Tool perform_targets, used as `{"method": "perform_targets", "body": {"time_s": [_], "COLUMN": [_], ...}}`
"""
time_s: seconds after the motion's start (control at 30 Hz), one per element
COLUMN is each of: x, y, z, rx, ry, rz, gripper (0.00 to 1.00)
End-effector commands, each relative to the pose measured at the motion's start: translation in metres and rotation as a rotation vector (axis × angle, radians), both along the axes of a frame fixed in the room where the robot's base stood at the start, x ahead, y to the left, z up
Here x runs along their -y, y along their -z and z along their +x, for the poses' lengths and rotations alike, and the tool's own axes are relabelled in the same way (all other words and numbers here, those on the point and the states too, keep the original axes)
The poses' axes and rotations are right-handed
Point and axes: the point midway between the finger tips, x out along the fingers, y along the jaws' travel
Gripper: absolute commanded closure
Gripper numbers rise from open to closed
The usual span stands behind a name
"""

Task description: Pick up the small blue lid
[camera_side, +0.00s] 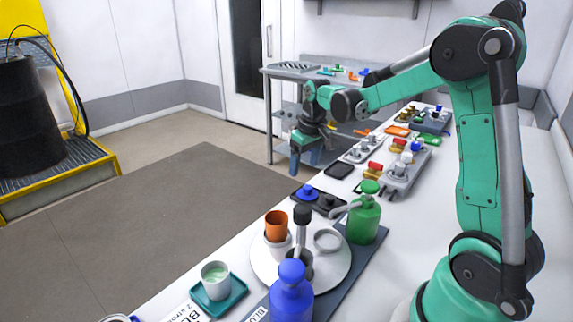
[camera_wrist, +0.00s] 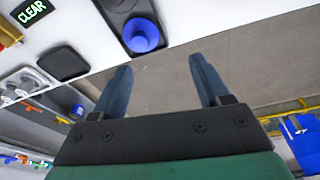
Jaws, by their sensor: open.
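The small blue lid (camera_side: 307,191) sits on a small dark tray near the table's edge in the side view. In the wrist view the blue lid (camera_wrist: 141,36) is at the top, left of centre, on a black holder. My gripper (camera_side: 304,162) is above and behind the lid in the side view, apart from it. In the wrist view my gripper (camera_wrist: 160,65) has its two blue fingers spread, with only floor visible between them. The lid lies beyond the fingertips, nearer the left finger.
A black square tray (camera_wrist: 63,63) lies beside the lid's holder, left of it in the wrist view. A blue bottle (camera_side: 291,293), a green bottle (camera_side: 364,218) and an orange cup (camera_side: 276,225) stand nearer the camera. Labels and trays crowd the table; open floor lies beyond its edge.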

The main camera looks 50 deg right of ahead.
Motion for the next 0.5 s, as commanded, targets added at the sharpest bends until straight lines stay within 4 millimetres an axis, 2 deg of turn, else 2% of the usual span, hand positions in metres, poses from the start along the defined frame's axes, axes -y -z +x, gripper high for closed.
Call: {"method": "perform_targets", "body": {"time_s": [0.03, 0.1, 0.2, 0.37, 0.5], "x": [0.011, 0.021, 0.029, 0.032, 0.032], "y": [0.008, 0.017, 0.025, 0.040, 0.060], "z": [0.002, 0.002, 0.002, 0.004, 0.006], "rx": [-0.018, -0.039, -0.055, -0.061, -0.059], "ry": [0.011, 0.018, 0.022, 0.023, 0.023], "rz": [0.008, 0.019, 0.028, 0.031, 0.030], "gripper": [0.31, 0.31, 0.31, 0.31, 0.31]}}
